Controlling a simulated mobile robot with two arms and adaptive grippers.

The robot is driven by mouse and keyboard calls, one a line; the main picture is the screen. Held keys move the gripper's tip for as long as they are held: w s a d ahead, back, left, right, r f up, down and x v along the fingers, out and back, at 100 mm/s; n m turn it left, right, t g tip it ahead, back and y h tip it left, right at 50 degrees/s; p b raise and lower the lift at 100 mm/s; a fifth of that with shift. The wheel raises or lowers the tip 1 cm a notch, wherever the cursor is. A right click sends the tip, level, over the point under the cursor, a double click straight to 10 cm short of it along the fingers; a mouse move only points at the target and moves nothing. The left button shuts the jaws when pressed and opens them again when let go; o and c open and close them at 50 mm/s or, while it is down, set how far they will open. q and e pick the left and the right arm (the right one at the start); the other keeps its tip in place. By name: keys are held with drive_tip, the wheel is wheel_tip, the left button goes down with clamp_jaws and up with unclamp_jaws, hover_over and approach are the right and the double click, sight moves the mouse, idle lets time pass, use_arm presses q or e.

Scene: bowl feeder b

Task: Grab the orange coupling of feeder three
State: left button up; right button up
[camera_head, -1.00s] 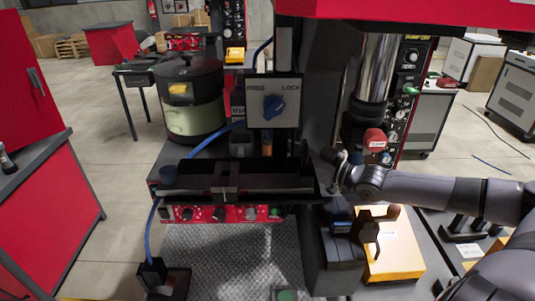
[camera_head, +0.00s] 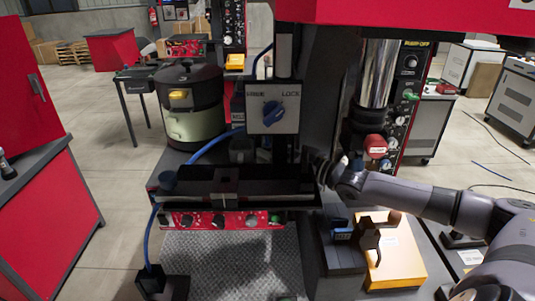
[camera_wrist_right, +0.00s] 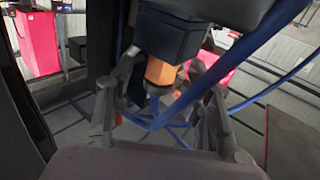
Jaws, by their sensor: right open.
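The orange coupling (camera_wrist_right: 161,73) shows in the right wrist view, under a black block (camera_wrist_right: 168,35), with a dark end below it. My right gripper (camera_wrist_right: 163,88) is open, with one finger on each side of the coupling in the picture. I cannot tell whether either finger touches it. In the head view my right gripper (camera_head: 325,174) is at the right of the feeder's dark column and partly hidden behind it. I cannot make out the coupling clearly in the head view. My left gripper is not in view.
Blue hoses (camera_wrist_right: 185,100) run close to the coupling and the right finger. In the head view, a blue FREE/LOCK knob (camera_head: 273,114) faces me above a dark tray (camera_head: 225,188). A round bowl unit (camera_head: 192,118) stands at left. An orange-yellow box (camera_head: 395,255) lies at front right.

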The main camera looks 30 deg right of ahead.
drive_tip(key=shift+p+x, duration=0.3)
drive_tip(key=shift+x, duration=0.65)
clamp_jaws()
